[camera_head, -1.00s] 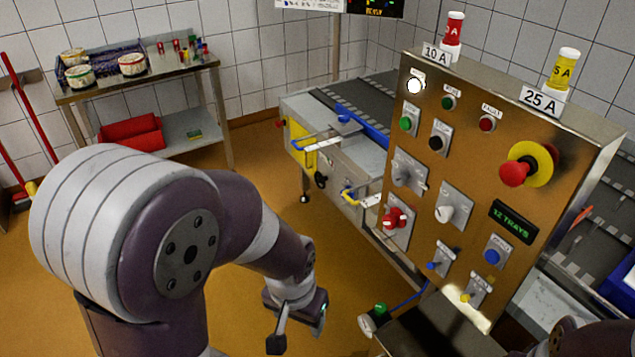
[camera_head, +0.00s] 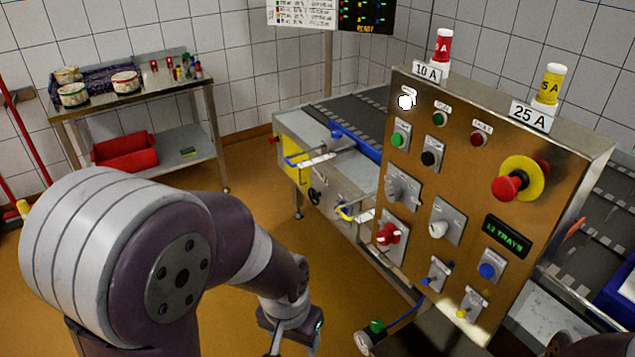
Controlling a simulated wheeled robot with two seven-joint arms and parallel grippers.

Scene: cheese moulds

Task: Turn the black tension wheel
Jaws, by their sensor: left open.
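The black tension wheel (camera_head: 316,196) is a small dark knob on the side of the conveyor frame, below a blue-ended handle and left of the control panel. My left gripper (camera_head: 291,343) hangs low at the bottom edge, nearer to me than the wheel and clearly apart from it. It is open with nothing seen between its fingers; its tips are partly cut off by the frame edge. My right gripper is not in view.
The steel control panel (camera_head: 465,240) with knobs, buttons and a red emergency stop stands right of the wheel. The conveyor (camera_head: 350,115) runs behind it. A side table (camera_head: 130,95) with tubs stands at the back left. Orange floor is clear between table and conveyor.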

